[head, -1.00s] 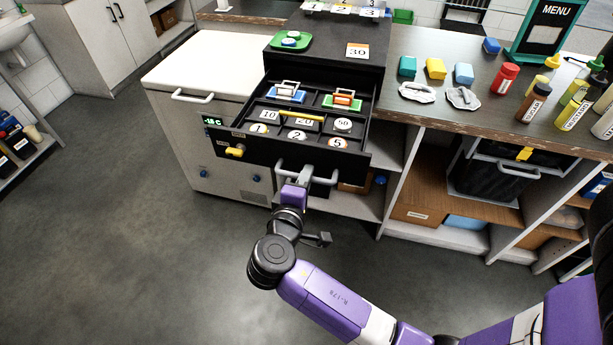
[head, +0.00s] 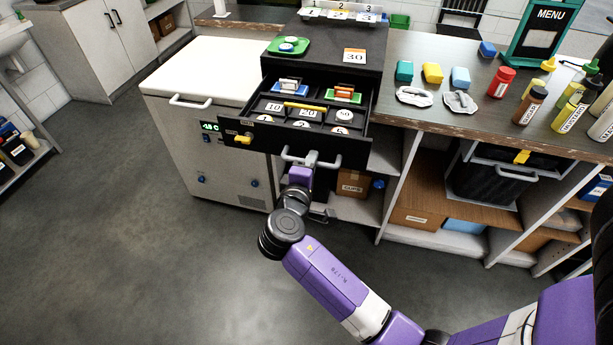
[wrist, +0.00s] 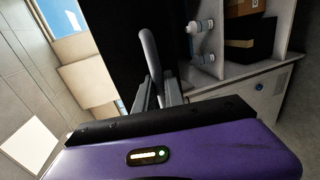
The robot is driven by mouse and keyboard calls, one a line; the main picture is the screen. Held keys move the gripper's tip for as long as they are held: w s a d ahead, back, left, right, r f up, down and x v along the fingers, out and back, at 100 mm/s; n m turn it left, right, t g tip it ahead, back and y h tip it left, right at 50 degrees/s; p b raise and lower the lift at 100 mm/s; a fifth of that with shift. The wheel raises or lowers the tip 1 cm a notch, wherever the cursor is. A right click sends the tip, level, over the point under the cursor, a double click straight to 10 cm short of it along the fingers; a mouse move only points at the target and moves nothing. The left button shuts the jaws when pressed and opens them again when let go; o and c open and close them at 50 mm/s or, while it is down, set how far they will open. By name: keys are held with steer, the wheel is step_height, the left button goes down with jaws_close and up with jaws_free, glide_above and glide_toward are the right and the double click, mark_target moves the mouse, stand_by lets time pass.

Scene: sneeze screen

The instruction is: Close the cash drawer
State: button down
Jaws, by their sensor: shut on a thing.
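The black cash drawer (head: 258,141) sticks out from the black register cabinet (head: 375,88) on the counter, partly open. It holds banknote clips in the back row and numbered coin compartments in front. Its front carries a grey bar handle (head: 334,163). My gripper (head: 309,160) is at the middle of this handle, shut on it. In the wrist view the handle (wrist: 149,52) runs between the fingers of my gripper (wrist: 158,92). The drawer's front coin compartments are partly hidden behind its front panel. A yellow key (head: 242,140) sits at the left of the drawer front.
A white chest freezer (head: 190,75) stands close on the left. The wooden counter (head: 430,112) on the right bears cloths, sponges and sauce bottles. Open shelves (head: 398,190) with boxes lie below it. The grey floor in front is clear.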

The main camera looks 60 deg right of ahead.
mark_target(334, 96)
steer(key=r+b+x, duration=0.2)
steer(key=x, duration=0.8)
steer(key=r+b+x, duration=0.2)
steer(key=b+x, duration=0.1)
steer(key=x, duration=0.7)
steer(key=d+r+b+x, duration=0.1)
steer(key=r+b+x, duration=0.1)
steer(key=x, duration=0.8)
steer(key=shift+w+d, duration=0.1)
steer(key=shift+w, duration=0.05)
steer(key=c, duration=1.4)
jaws_free()
steer(key=shift+r, duration=0.1)
steer(key=shift+c, duration=0.2)
steer(key=shift+v, duration=4)
